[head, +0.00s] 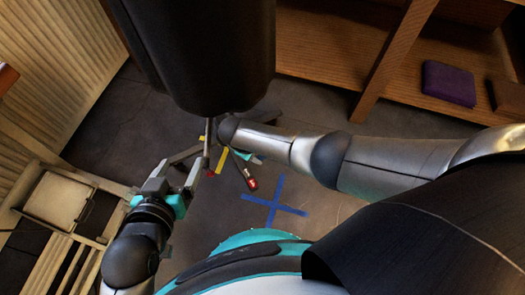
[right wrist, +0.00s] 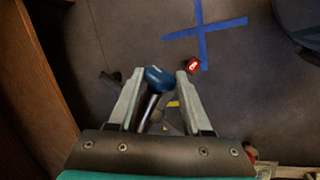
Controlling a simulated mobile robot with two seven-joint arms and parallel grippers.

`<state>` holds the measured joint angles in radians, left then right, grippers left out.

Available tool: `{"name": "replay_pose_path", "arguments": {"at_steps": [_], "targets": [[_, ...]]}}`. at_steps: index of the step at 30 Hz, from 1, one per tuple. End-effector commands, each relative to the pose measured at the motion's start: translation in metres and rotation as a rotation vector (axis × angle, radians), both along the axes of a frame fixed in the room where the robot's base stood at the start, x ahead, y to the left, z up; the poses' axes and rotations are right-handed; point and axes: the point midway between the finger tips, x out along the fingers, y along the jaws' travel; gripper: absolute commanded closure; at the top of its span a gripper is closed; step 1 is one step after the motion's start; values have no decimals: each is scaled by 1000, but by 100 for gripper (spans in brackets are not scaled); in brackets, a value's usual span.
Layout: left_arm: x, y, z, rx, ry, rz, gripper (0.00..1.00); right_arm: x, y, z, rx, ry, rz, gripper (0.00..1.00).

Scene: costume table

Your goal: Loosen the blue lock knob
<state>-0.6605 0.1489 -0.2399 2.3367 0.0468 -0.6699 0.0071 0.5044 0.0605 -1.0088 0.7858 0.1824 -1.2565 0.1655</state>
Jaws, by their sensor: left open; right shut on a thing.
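The blue lock knob (right wrist: 158,78) shows in the right wrist view, on a short metal stem between the two fingers of my right gripper (right wrist: 160,76), which is shut on it. In the head view the right gripper is mostly hidden behind my right arm. My left gripper (head: 199,160) is open, its fingers beside the grey pole (head: 208,135) under a large dark body form (head: 205,50). I cannot tell whether they touch the pole. The knob cannot be made out in the head view.
A blue tape cross (head: 275,200) marks the dark floor. A red-tipped piece (head: 252,184) lies near it. A wooden shelf with a purple box (head: 448,82) stands at the upper right. Wooden slatted furniture (head: 60,200) is at the left.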

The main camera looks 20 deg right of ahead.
Motion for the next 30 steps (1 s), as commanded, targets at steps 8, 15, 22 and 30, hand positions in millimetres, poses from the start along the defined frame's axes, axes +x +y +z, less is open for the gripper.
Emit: {"name": "replay_pose_path", "arguments": {"at_steps": [8,15,22,30], "targets": [[2,-13,2,-63,-106,-10,22,-4,6,-4,-128,-41,0,100],[3,-22,8,-115,-194,-12,22,-4,6,-4,-197,-64,-2,100],[3,-25,11,-136,-228,-13,22,-5,6,-4,-223,-72,-2,100],[3,-26,12,-139,-233,-13,22,-5,6,-4,-225,-73,-2,100]]}}
